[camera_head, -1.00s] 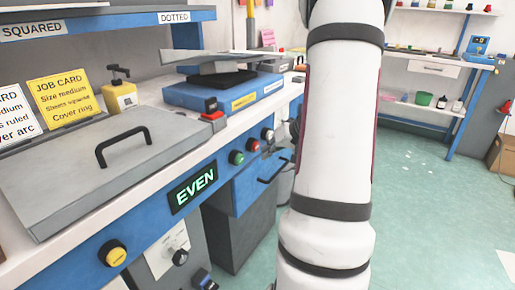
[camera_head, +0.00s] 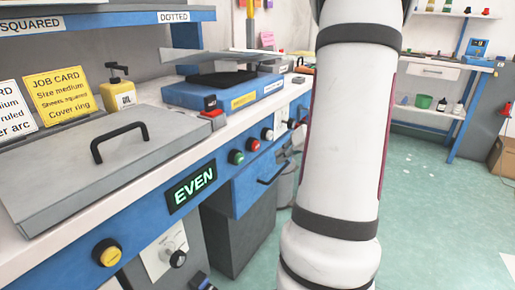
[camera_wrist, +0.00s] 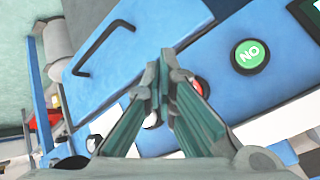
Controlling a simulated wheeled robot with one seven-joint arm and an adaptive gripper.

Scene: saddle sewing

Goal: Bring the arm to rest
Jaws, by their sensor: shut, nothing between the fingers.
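My gripper (camera_wrist: 165,95) shows in the wrist view with its fingers together and nothing between them. It hangs in front of the blue bench front, and its fingers partly cover a red button (camera_wrist: 198,86) and a white button (camera_wrist: 152,120). A green button marked NO (camera_wrist: 249,54) is to the right of the fingers, apart from them. In the head view my white arm stands upright right of the bench, and the gripper is out of that picture.
A drawer (camera_head: 262,175) sits below.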

